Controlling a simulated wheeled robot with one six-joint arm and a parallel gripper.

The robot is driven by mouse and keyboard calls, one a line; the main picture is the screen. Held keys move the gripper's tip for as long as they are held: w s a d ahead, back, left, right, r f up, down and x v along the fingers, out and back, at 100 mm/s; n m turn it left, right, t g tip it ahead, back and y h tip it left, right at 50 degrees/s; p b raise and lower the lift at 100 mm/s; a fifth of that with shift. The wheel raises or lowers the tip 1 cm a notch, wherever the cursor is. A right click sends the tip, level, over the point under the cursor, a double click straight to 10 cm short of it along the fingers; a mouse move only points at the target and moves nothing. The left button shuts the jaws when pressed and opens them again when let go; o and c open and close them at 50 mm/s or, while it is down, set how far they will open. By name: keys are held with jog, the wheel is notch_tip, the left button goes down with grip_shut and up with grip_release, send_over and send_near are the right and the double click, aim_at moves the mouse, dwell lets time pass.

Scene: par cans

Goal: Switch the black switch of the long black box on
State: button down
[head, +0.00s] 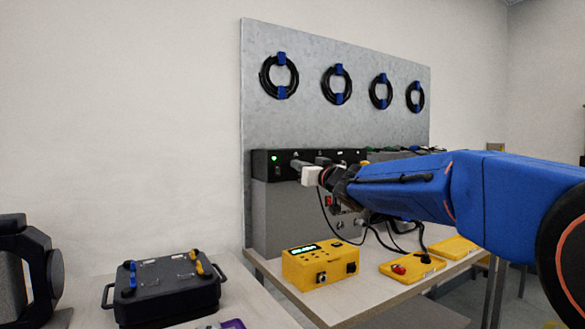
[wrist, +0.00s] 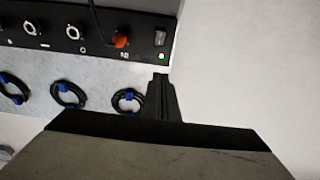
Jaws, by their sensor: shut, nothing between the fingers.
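The long black box (head: 262,164) lies on top of a grey cabinet, against the metal panel. Its left end shows a lit green light (head: 274,158) with the small black switch (head: 277,171) below it. In the wrist view the black box (wrist: 100,42) is at the upper left, with the switch (wrist: 160,38) and the glowing green light (wrist: 161,57) near its end. My gripper (head: 294,163) is shut and empty, in front of the box, right of the switch in the head view. Its fingertips (wrist: 160,78) appear just below the light in the wrist view. I cannot see contact.
A yellow box (head: 320,266) and a yellow pedal with a red knob (head: 400,268) stand on the table below. Black cables hang beneath my arm. A black case (head: 168,290) is at lower left. Coiled cables (head: 279,76) hang on the panel. An orange-red plug (wrist: 120,41) sits in the box.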

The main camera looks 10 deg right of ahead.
jog(key=shift+v, duration=0.85)
jog(key=shift+r, duration=0.15)
jog(key=s+d+f+m+g+h, duration=0.25)
jog(key=s+d+f+h, duration=0.2)
jog(key=s+f, duration=0.55)
jog(key=s+d+f+m+g+h, duration=0.25)
jog(key=s+d+f, duration=0.25)
jog(key=s+f, duration=0.4)
jog(key=s+a+f+g, duration=0.1)
jog(key=s+f+g, duration=0.3)
jog(key=s+f, duration=0.7)
jog(key=s+a+f+n+g+y, duration=0.1)
jog(key=s+f+g, duration=0.3)
jog(key=s+f, duration=0.7)
jog(key=s+a, duration=0.1)
jog(key=s, duration=0.4)
jog(key=shift+a+f+g, duration=0.2)
jog(key=shift+f+g, duration=0.1)
jog(key=shift+g, duration=0.1)
